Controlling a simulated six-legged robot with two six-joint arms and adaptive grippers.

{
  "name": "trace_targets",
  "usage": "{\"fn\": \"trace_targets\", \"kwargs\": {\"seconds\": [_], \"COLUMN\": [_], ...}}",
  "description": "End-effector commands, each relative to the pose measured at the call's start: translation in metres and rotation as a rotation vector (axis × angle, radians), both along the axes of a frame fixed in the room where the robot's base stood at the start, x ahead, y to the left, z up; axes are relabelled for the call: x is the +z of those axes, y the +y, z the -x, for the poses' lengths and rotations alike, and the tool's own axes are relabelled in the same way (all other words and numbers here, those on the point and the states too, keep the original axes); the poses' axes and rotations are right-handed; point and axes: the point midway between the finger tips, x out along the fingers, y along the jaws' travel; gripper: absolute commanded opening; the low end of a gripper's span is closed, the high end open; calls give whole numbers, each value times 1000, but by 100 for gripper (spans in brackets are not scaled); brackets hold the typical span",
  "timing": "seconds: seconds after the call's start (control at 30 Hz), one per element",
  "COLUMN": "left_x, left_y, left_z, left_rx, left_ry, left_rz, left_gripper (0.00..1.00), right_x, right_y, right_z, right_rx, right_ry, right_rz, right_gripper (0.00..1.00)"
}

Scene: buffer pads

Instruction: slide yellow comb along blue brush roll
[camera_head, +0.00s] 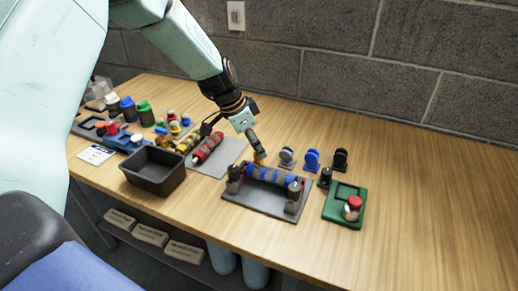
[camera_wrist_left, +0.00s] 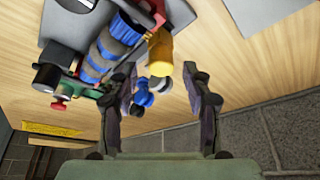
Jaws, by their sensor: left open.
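The blue brush roll (camera_head: 270,176), banded in blue and grey-brown, lies across a grey stand (camera_head: 262,197) in the head view. It also shows at upper left in the left wrist view (camera_wrist_left: 110,48). The yellow comb (camera_head: 259,158) is at the roll's far side, close below my left gripper (camera_head: 256,148). In the left wrist view the comb (camera_wrist_left: 160,52) appears just beyond the gap between my open left fingers (camera_wrist_left: 160,76), beside the roll. No grip on it is visible. My right gripper is not in view.
A black bin (camera_head: 153,170) and a red roll (camera_head: 207,148) on a grey plate lie left. The table's right side is clear; a block wall is behind.

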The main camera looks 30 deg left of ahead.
Motion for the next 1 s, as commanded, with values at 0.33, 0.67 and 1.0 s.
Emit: {"fn": "trace_targets", "kwargs": {"seconds": [0.33, 0.67, 1.0], "left_x": [-14, -14, -13], "left_y": [-5, -5, -4], "left_z": [-8, -9, -9], "left_rx": [-3, -2, -1], "left_ry": [-1, -1, -3], "left_rz": [0, 0, 0], "left_gripper": [50, 32, 3], "right_x": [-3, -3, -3], "right_y": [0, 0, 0], "right_z": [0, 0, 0], "right_rx": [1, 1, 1], "right_ry": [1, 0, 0], "right_rz": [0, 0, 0], "right_gripper": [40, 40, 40]}}
